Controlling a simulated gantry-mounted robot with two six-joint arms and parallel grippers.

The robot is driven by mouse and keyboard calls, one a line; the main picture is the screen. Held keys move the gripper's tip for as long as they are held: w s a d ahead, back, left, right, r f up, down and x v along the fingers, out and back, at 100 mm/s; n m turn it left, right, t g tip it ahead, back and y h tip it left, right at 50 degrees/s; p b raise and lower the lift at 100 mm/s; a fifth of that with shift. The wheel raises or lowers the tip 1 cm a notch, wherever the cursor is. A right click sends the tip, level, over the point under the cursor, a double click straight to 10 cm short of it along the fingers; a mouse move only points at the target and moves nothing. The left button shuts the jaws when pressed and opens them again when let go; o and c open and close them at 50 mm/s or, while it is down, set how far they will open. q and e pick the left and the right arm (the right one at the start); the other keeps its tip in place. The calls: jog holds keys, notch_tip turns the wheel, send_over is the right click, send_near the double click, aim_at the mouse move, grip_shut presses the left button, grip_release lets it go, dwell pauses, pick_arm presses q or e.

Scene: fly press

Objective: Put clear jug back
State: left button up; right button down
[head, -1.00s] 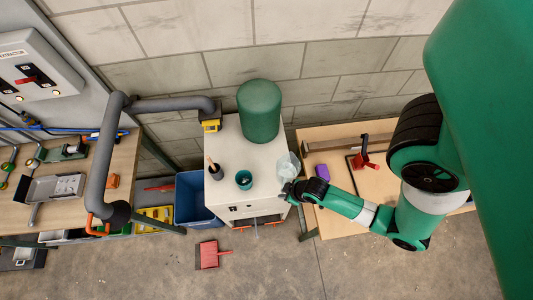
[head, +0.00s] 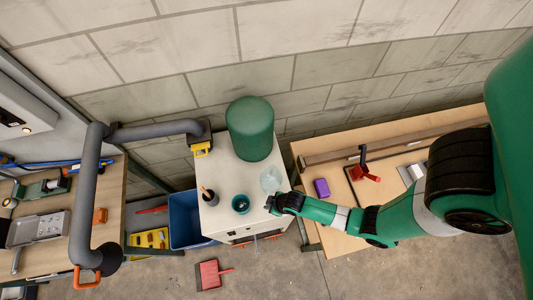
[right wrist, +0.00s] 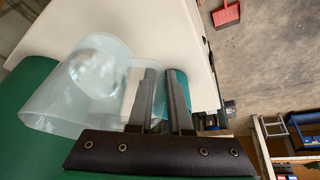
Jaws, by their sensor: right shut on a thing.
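The clear jug (head: 270,179) is over the right side of the white cabinet top (head: 228,165), in front of the green tank. Whether its base touches the top I cannot tell. My right gripper (head: 274,203) is at the jug's near side, shut on it. In the right wrist view the see-through jug (right wrist: 85,85) lies left of the two close fingers (right wrist: 161,75), tilted in that picture. The part between the fingers is hard to make out. My left gripper is not in view.
A teal cup (head: 241,204) and a dark pot (head: 209,197) with a handle sticking out stand left of the jug. The green tank (head: 249,128) stands behind. A wooden bench (head: 330,220) with a purple block (head: 321,188) is at the right. A blue bin (head: 184,215) is left.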

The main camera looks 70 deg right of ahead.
jog(key=b+x, duration=0.2)
jog(key=s+b+x, duration=0.1)
jog(key=b+x, duration=0.1)
jog(key=shift+w+d+f, duration=0.1)
jog(key=shift+f, duration=0.25)
jog(key=shift+r, duration=0.2)
jog(key=shift+f, duration=0.15)
jog(key=c, duration=0.8)
grip_release()
jog(key=shift+c, duration=0.2)
jog(key=shift+r+p, duration=0.45)
jog(key=shift+r, duration=0.1)
jog(key=p+v, duration=0.2)
jog(key=v, duration=0.4)
jog(key=shift+s+r, duration=0.3)
jog(key=shift+s, duration=0.1)
